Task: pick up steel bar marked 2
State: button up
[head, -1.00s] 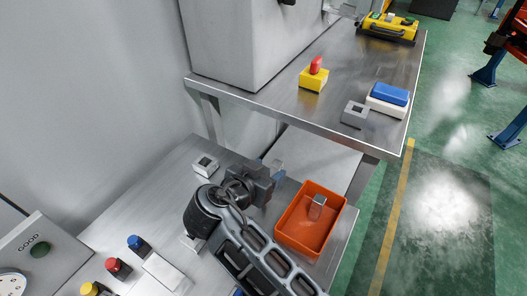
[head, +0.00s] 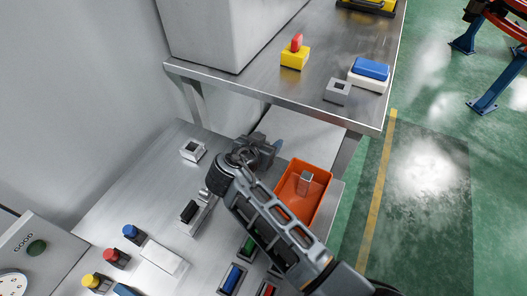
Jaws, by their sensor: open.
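A small upright steel bar (head: 304,184) stands in the orange bin (head: 327,205) on the lower steel table. No number can be read on it, so I cannot tell whether it is the bar marked 2. My gripper (head: 277,150) is open, above the table just beyond the bin's upper left corner, apart from the bar. Its fingers are small and partly hidden behind its own body. My arm covers part of the bin's left side.
A grey square socket block (head: 193,150) sits on the lower table; another (head: 338,91) is on the raised shelf (head: 275,95). The shelf also holds a yellow block with a red top (head: 295,55) and a blue-and-white box (head: 369,74). Coloured pieces (head: 131,233) stand at lower left.

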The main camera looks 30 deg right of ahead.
jog(key=shift+c, duration=0.3)
grip_shut()
jog(key=shift+r, duration=0.15)
